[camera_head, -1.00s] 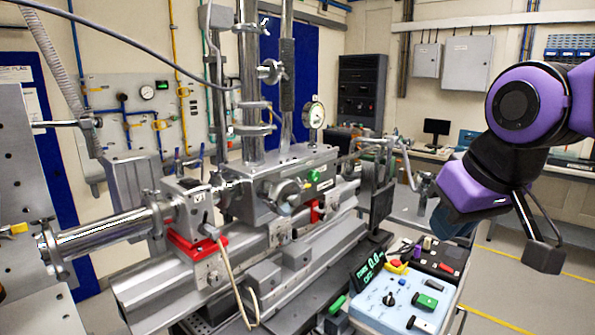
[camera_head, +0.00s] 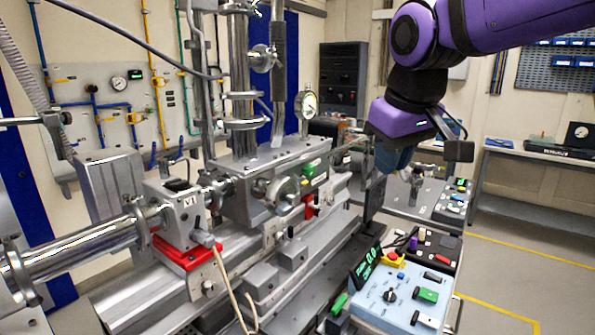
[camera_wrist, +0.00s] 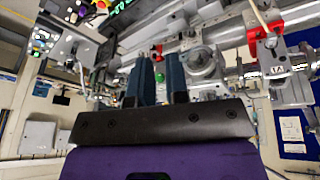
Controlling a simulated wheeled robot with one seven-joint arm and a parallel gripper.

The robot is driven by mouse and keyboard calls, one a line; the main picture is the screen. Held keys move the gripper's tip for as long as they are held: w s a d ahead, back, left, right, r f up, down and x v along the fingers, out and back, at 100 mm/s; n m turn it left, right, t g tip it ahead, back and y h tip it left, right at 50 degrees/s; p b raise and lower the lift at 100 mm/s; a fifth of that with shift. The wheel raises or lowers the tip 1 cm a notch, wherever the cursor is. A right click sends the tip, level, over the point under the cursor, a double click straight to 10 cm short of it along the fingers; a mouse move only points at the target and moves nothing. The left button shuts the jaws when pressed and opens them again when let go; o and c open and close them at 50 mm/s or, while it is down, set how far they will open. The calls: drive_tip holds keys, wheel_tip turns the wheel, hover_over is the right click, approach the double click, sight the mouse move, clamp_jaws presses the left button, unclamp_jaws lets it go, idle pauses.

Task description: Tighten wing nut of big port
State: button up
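The grey metal chamber (camera_head: 255,165) stands on a rail bench left of centre in the head view. A round port (camera_head: 283,192) on its near side looks like the big port; a round fitting also shows in the wrist view (camera_wrist: 200,62). I cannot make out its wing nut clearly. My gripper (camera_head: 390,165), with blue fingers, hangs to the right of the chamber, apart from the port. In the wrist view my gripper (camera_wrist: 158,75) shows its two fingers with a gap and nothing between them.
A light-blue control box (camera_head: 395,300) with a green readout (camera_head: 367,262) stands at the front right. A steel tube (camera_head: 80,250) runs to the left. A pressure gauge (camera_head: 308,103) rises behind the chamber. Open floor (camera_head: 520,260) lies to the right.

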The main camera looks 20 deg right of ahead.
drive_tip(key=w+a+r+n+g, duration=0.2)
drive_tip(key=w+a+n, duration=0.1)
drive_tip(key=w, duration=1.2)
drive_tip(key=n+g, duration=0.2)
hover_over(299, 179)
wheel_tip(299, 179, down, 3)
drive_tip(key=shift+y, duration=0.3)
wheel_tip(299, 179, down, 11)
drive_tip(key=shift+w+f, duration=0.1)
clamp_jaws()
